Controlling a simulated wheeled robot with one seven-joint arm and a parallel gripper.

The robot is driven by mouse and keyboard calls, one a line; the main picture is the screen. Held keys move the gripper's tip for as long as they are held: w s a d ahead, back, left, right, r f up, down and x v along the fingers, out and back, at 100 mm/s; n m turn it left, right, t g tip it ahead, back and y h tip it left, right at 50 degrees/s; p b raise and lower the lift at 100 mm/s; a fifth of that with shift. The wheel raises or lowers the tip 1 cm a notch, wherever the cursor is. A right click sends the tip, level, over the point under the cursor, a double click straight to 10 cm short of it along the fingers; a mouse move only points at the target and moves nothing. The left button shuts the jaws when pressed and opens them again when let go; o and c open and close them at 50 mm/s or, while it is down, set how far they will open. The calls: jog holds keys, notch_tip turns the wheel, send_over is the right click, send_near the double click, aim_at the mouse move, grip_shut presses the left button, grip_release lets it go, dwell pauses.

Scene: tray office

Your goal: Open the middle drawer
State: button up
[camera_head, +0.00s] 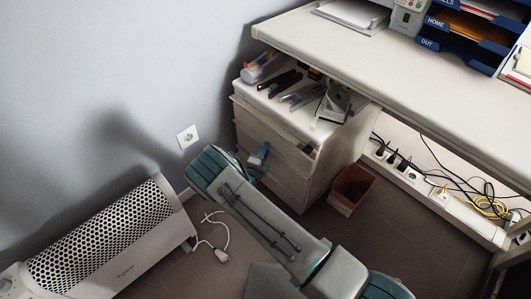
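The pale wooden drawer cabinet (338,158) stands under the desk overhang, its drawer fronts facing my arm. The top drawer front (270,127) is in plain view. The middle drawer (290,160) lies below it and looks closed; its left part is hidden by my arm and gripper. Part of a lower front shows beneath. My gripper (259,157), teal and grey, shows only in part behind my arm, in front of the drawer fronts at the left. Its fingertips are too small and covered to tell whether they are apart or touch a drawer.
Staplers and other office items (300,95) lie on the cabinet top. A brown bin (351,189) stands to its right. A white heater (110,240) and a loose plug (221,255) are at left. The desk (400,65) overhangs; cables (480,200) run below it.

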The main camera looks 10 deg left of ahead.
jog(key=shift+w, duration=0.2)
jog(key=shift+d, duration=0.1)
grip_shut()
jog(key=shift+s, duration=0.1)
jog(key=s+a+b, duration=0.1)
jog(key=s+a, duration=0.9)
jog(key=s, duration=0.2)
jog(key=s+a+b, duration=0.1)
jog(key=s+a, duration=0.8)
jog(key=s, duration=0.4)
jog(key=shift+a, duration=0.35)
grip_release()
